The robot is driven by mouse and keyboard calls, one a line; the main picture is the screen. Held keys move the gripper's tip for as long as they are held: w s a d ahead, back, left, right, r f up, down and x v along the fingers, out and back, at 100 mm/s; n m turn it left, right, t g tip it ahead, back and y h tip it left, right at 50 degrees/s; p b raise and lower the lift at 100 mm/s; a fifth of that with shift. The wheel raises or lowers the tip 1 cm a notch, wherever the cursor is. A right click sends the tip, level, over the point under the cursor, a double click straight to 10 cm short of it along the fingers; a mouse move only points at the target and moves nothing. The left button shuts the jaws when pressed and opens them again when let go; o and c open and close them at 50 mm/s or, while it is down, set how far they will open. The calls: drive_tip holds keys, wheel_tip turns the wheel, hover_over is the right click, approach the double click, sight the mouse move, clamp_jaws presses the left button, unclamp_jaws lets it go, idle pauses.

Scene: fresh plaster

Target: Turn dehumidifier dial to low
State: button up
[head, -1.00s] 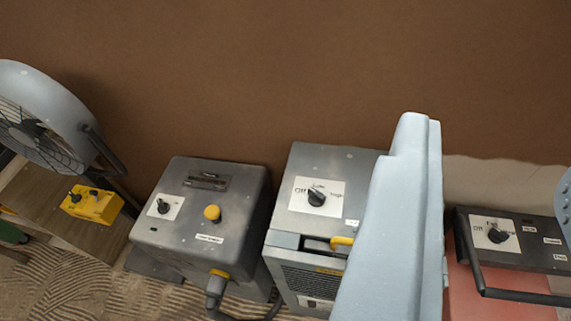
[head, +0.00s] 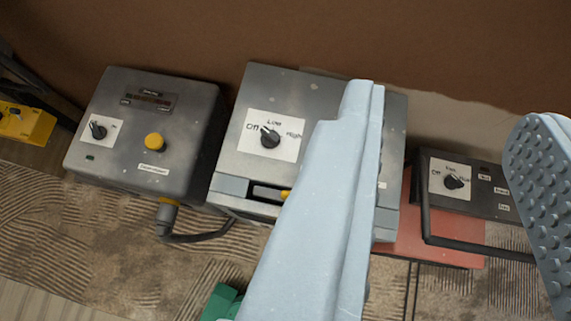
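A grey metal box (head: 325,100) stands in the middle, with a grille below its top in the earlier view. I take it for the dehumidifier; no name on it is readable. Its black dial (head: 270,140) sits on a white plate marked Off, Low and High.
A grey box (head: 190,110) with a yellow knob and small dial stands left. A dark control panel (head: 480,200) with another dial sits on a red unit right. A yellow box (head: 25,122) is far left. A brown wall rises behind; patterned carpet lies in front.

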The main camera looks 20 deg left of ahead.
drive_tip(key=w+a+f+n+g+p, duration=0.3)
drive_tip(key=w+a+f+g+p, duration=0.1)
drive_tip(key=w+f, duration=0.5)
drive_tip(key=n+g+p, duration=0.8)
drive_tip(key=p, duration=0.2)
hover_over(275, 136)
wheel_tip(275, 136, down, 22)
wheel_tip(275, 136, down, 14)
drive_tip(key=shift+a+f+p, duration=0.1)
drive_tip(key=shift+a+p, duration=0.05)
drive_tip(key=shift+p, duration=0.8)
clamp_jaws()
drive_tip(key=shift+d, duration=0.25)
drive_tip(key=shift+a, duration=0.1)
